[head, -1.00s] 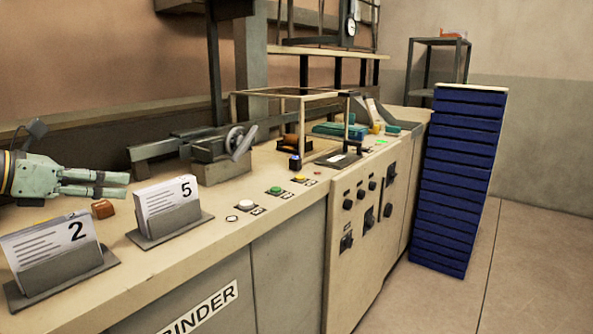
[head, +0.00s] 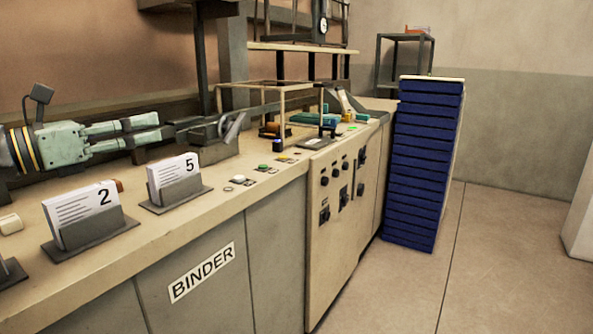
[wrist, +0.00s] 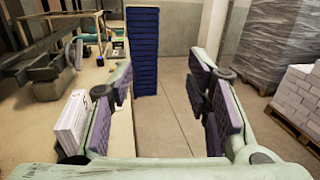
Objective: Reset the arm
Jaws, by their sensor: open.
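My gripper (head: 154,129) is at the left of the head view, pale green, pointing right above the bench behind the two card holders. In the wrist view my gripper (wrist: 162,90) has its purple-padded fingers spread wide. Nothing is between them but a view of the floor. The arm behind the gripper is mostly out of the picture.
The bench (head: 150,246) bears card holders marked 2 (head: 88,216) and 5 (head: 176,180), and a grey clamp machine (head: 205,145). A tall blue stack (head: 424,165) stands on the open floor (head: 480,250).

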